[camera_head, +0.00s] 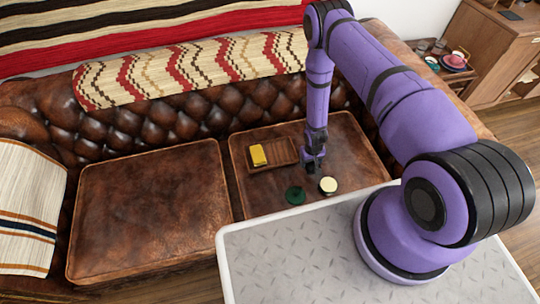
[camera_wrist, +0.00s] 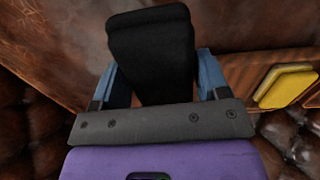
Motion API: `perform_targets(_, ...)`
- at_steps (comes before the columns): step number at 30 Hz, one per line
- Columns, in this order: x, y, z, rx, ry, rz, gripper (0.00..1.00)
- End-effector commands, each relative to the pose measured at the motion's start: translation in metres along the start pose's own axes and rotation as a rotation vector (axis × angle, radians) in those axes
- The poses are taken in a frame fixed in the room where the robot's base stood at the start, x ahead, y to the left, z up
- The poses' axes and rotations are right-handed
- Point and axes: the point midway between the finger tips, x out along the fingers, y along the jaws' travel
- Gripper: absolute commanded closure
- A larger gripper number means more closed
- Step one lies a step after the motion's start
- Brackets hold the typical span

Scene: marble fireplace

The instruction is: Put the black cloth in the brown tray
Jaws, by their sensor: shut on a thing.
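The black cloth (camera_wrist: 152,52) shows between my blue fingers in the wrist view, a dark folded block. My gripper (camera_head: 314,160) is shut on it, pointing down over the right sofa cushion in the head view. There the cloth is small and dark, hard to tell from the gripper. The brown tray (camera_head: 284,151) lies on the same cushion, just left of my gripper. It also shows at the right of the wrist view (camera_wrist: 238,72), beside the cloth. A yellow block (camera_head: 258,155) sits in the tray's left part; it also shows in the wrist view (camera_wrist: 286,86).
A dark green object (camera_head: 295,195) and a round item with a cream top (camera_head: 328,185) stand on the cushion in front of my gripper. The tufted sofa back (camera_head: 180,122) rises behind the tray. The left cushion (camera_head: 150,205) is bare.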

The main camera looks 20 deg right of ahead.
Motion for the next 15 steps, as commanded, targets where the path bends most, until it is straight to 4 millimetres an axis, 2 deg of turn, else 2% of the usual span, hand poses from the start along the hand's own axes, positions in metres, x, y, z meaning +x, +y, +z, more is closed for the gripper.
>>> perform_targets(5,0.008,-0.007,-0.009,-0.004,0.002,0.001,0.57)
perform_targets(15,0.014,-0.049,-0.072,-0.004,0.003,0.000,0.57)
